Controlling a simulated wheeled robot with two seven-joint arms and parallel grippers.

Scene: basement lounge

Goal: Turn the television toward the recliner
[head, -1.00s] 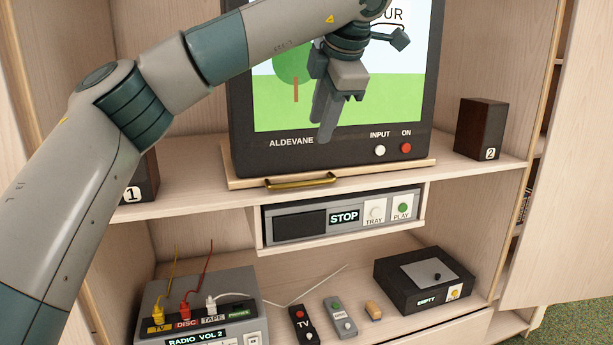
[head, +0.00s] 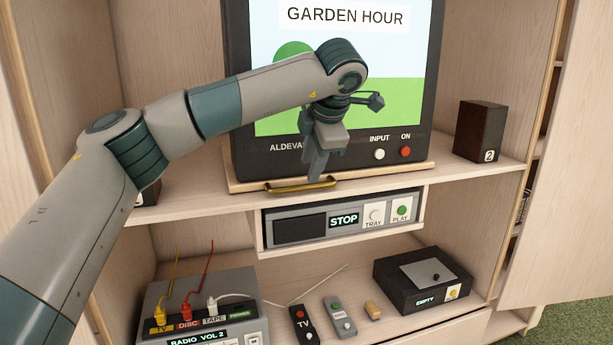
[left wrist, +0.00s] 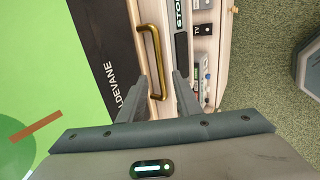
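The television (head: 245,155) stands on a pale wooden board (head: 240,186) on the cabinet's upper shelf, screen on, showing "GARDEN HOUR". A brass handle (head: 302,185) is fixed along the board's front edge; it also shows in the left wrist view (left wrist: 146,40). My left gripper (head: 320,178) points down in front of the television, its tips close to the handle. In the left wrist view the left gripper's fingers (left wrist: 157,95) are apart, with the near end of the handle between them; I cannot tell whether they touch it. My right gripper and the recliner are not in view.
A speaker marked 2 (head: 478,132) stands right of the television; another is partly hidden by my arm at left. A disc player (head: 300,225) hangs just below the board. The lower shelf holds a radio (head: 200,305), remotes and a black box (head: 425,278).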

